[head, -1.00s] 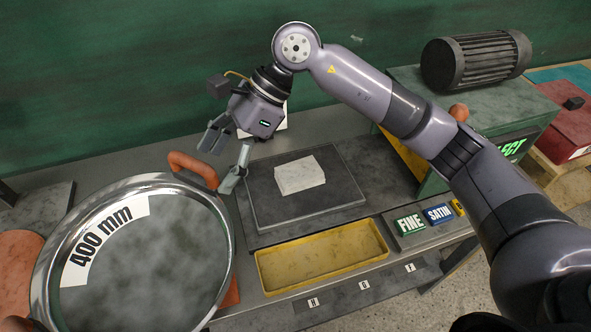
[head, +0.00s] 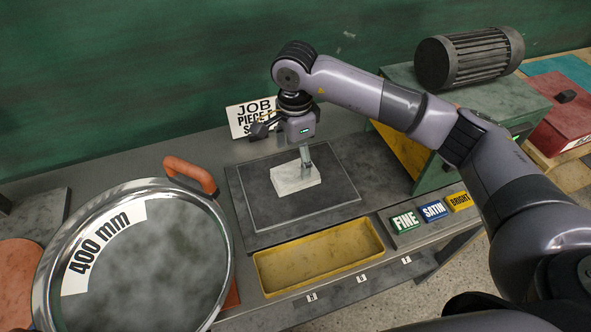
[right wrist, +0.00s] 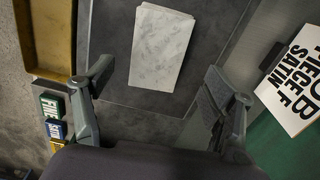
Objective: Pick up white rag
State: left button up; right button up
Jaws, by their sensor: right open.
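The white rag (head: 294,180) is a folded, block-like pale cloth lying on the dark square mat (head: 262,213). It also shows in the right wrist view (right wrist: 160,47), beyond and between the fingers. My right gripper (head: 306,160) points down above the rag's far side, and one finger hides a little of the rag in the head view. In the right wrist view my right gripper (right wrist: 158,95) is open, with nothing between its fingers. I cannot tell the exact gap between fingertips and rag. My left gripper is not in view.
A yellow tray (head: 318,262) lies in front of the mat. A round 400 mm dish (head: 150,270) with orange handles stands at the left. FINE, SATIN and BRIGHT blocks (head: 433,211) are at the right. A JOB PIECE sign (head: 252,112) stands behind. A green machine (head: 400,160) stands at the right.

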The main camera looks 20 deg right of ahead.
aim_at(294, 172)
jog(key=shift+f, duration=0.3)
jog(key=f+p, duration=0.2)
jog(key=f, duration=0.1)
jog(key=f+p, duration=0.1)
jog(key=shift+s+a+f, duration=0.2)
jog(key=shift+s+f, duration=0.05)
jog(key=shift+f, duration=0.45)
jog(key=shift+c, duration=0.4)
jog(key=c, duration=1.3)
jog(key=shift+w, duration=0.1)
